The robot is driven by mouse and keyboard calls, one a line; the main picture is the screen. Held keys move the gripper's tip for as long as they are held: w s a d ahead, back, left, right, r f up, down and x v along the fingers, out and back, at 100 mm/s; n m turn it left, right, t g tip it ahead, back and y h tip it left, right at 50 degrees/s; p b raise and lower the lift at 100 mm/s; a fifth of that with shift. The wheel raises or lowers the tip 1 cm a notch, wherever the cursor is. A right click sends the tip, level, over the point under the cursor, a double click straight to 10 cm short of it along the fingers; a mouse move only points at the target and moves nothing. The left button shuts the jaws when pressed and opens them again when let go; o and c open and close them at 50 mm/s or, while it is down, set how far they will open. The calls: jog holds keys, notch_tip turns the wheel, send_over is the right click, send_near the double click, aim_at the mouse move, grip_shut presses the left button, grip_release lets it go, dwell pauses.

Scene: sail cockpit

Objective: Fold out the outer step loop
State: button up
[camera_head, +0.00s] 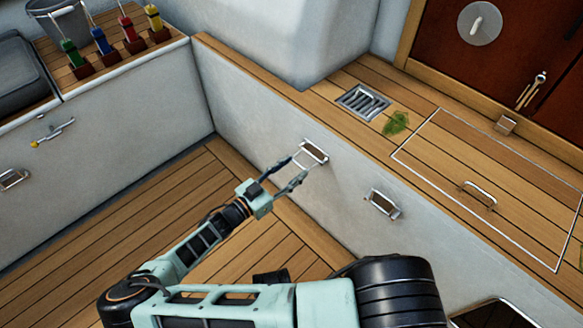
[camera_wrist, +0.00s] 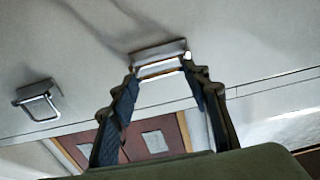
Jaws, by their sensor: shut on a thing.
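Two metal step loops sit on the white side wall. My gripper (camera_head: 298,168) is at the left step loop (camera_head: 315,150), the one nearer the corner. In the wrist view my gripper (camera_wrist: 160,70) has one finger at each end of this loop (camera_wrist: 158,53), shut on it across its width. The loop's lower bar appears to stand a little off its mounting plate; the exact angle is unclear. The right step loop (camera_head: 383,203) is untouched by the gripper; a loop also shows at the left of the wrist view (camera_wrist: 38,98).
A wooden ledge above the wall holds a drain grate (camera_head: 363,101), a green tuft (camera_head: 396,123) and a hatch handle (camera_head: 479,194). Coloured-handled items (camera_head: 131,35) and a bucket (camera_head: 62,20) stand at upper left. The plank floor (camera_head: 100,220) left of my arm is clear.

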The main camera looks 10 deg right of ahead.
jog(key=shift+w+d, duration=0.25)
jog(key=o, duration=1.2)
jog(key=v, duration=1.2)
jog(key=shift+f, duration=0.1)
